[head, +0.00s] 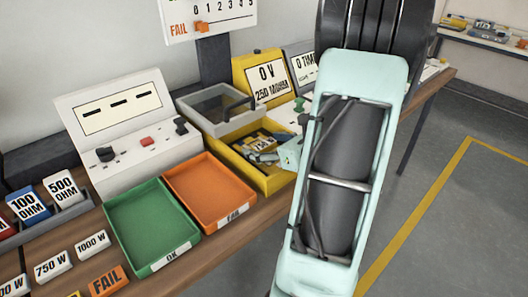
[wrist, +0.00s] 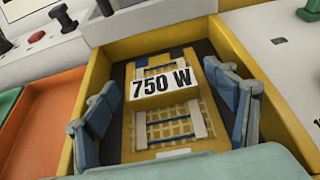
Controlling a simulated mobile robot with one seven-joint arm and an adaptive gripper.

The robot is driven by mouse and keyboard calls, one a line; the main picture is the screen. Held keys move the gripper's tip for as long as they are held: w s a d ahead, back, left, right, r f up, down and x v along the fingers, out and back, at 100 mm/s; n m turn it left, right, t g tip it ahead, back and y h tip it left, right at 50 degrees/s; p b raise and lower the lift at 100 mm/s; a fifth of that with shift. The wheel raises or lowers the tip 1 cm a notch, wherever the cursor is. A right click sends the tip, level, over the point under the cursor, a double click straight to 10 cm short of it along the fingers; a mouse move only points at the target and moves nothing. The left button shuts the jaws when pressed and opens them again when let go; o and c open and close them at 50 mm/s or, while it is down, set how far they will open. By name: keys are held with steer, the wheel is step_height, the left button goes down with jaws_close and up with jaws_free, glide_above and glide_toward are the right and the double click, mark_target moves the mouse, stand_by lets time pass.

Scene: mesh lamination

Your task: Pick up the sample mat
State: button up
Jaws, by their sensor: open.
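The sample mat (wrist: 172,130) lies flat in a yellow tray (wrist: 66,158). It is a yellow-framed mesh with a white block marked 750 W (wrist: 160,84) across its middle. In the wrist view my gripper (wrist: 162,80) is open, with one blue-grey finger on each side of the mat. The fingers reach down inside the tray walls; I cannot tell whether they touch the mat. In the head view my gripper (head: 270,152) is over the yellow tray, and the arm and fingers partly hide the mat.
A green OK tray (head: 150,215) and an orange FAIL tray (head: 212,188) stand left of the yellow tray. A grey lidded box (head: 218,108) and a 0 V 250 MOHM instrument (head: 268,82) stand behind it. Label blocks, including 1000 W (head: 92,244), lie at front left.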

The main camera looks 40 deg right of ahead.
steer(key=shift+c, duration=0.3)
steer(key=c, duration=1.3)
